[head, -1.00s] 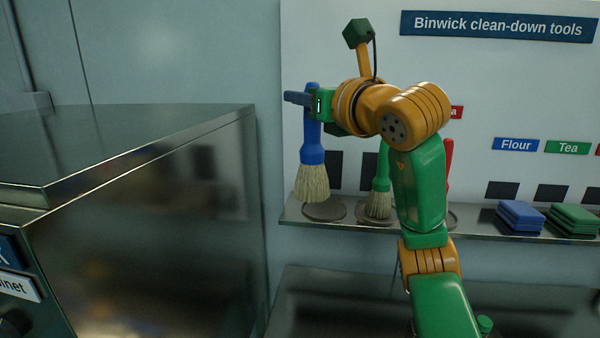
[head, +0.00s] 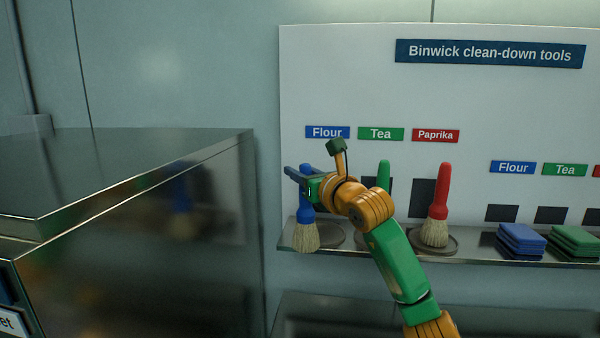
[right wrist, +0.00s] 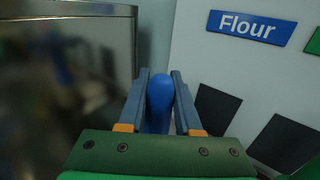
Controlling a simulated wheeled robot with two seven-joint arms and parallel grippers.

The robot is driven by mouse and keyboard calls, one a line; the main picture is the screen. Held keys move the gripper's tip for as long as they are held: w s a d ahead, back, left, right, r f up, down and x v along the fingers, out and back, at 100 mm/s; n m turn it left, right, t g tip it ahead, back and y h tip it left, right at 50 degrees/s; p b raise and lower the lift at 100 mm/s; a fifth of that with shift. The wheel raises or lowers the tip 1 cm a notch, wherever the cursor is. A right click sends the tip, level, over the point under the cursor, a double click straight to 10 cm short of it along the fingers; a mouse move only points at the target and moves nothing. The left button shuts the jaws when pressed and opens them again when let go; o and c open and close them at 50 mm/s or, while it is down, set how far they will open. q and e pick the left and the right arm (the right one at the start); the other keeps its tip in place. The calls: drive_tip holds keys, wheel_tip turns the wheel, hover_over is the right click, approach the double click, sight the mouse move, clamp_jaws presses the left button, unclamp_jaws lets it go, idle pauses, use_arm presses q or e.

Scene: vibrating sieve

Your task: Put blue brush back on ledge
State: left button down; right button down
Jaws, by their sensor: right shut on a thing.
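The blue brush (head: 306,213) hangs upright, bristles down, at the left end of the steel ledge (head: 475,248). My right gripper (head: 297,178) is shut on its handle, which also shows between the two fingers in the right wrist view (right wrist: 158,100). The bristles overlap the left part of a round grey disc (head: 330,238) below the blue Flour label (head: 327,132). I cannot tell whether they touch the disc or hang in front of it. My left gripper is not in view.
A green brush (head: 384,172), partly hidden by my right arm, and a red brush (head: 437,205) stand to the right on the ledge. Blue pads (head: 521,240) and green pads (head: 573,240) lie further right. A steel cabinet (head: 150,200) stands close on the left.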

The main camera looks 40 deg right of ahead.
sight(310, 215)
drive_tip(key=shift+f, duration=0.1)
drive_tip(key=c, duration=0.6)
unclamp_jaws()
drive_tip(key=shift+r, duration=0.2)
drive_tip(key=b+v, duration=0.2)
drive_tip(key=f+b+v, duration=0.1)
drive_tip(key=b+v, duration=0.1)
drive_tip(key=shift+s, duration=0.1)
drive_tip(key=b+v, duration=0.3)
drive_tip(key=v, duration=0.5)
drive_tip(key=shift+r, duration=0.35)
